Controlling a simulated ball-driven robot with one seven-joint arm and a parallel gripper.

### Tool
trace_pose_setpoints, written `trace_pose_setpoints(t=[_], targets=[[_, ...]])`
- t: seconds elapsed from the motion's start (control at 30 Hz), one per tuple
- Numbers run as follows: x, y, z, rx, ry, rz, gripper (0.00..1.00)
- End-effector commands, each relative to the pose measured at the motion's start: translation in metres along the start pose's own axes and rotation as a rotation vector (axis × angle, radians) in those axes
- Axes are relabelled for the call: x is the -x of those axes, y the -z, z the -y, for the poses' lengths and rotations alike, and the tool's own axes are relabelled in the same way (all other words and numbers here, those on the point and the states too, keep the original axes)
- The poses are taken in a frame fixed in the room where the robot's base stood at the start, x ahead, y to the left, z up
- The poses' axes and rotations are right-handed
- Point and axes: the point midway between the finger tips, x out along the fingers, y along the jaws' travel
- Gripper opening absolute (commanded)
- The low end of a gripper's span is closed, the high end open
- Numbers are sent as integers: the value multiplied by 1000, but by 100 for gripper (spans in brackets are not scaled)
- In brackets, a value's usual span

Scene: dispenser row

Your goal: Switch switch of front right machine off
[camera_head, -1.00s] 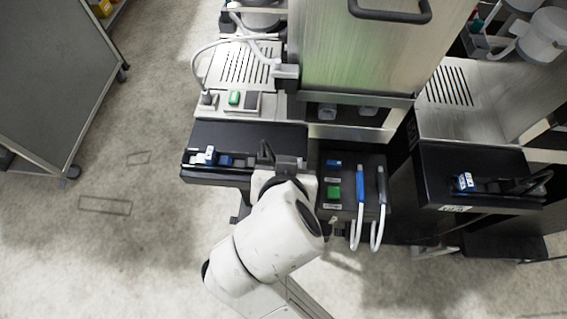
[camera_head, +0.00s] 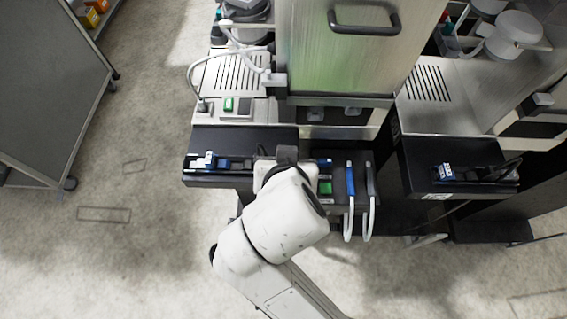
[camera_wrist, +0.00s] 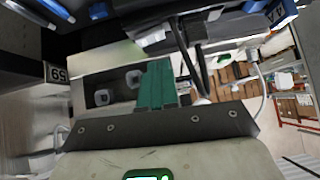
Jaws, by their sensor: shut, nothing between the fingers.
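In the head view, a green switch (camera_head: 325,187) sits on the dark panel (camera_head: 336,206) right of my gripper, with a small blue part (camera_head: 324,162) behind it. Another green switch (camera_head: 228,104) is on the metal top at left. I cannot tell on or off for either. My gripper's dark end (camera_head: 287,155) is over the gap between the left black tray and the panel; its fingertips are hidden there. In the wrist view, my gripper's green fingers (camera_wrist: 155,85) are together and empty. Contact with the machine is not visible.
Two handles, blue (camera_head: 350,180) and grey (camera_head: 370,180), stand right of the green switch with hoses below. Black trays flank the panel: left (camera_head: 240,183) and right (camera_head: 460,188). A metal cabinet (camera_head: 335,65) rises behind. Floor at left is clear up to a grey board (camera_head: 45,90).

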Motion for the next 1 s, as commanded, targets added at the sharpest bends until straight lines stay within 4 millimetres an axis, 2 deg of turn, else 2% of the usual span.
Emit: trace_pose_setpoints(t=[0.03, 0.07, 0.1, 0.3, 0.5, 0.7, 1.0], targets=[[7, 14, 0, -3, -2, 0, 0], [8, 16, 0, -2, -1, -1, 0], [15, 9, 3, 0, 5, -4, 0], [58, 8, 9, -1, 5, -2, 0], [89, 8, 14, 0, 4, -1, 0], [100, 7, 15, 0, 2, 0, 0], [101, 7, 15, 0, 1, 1, 0]])
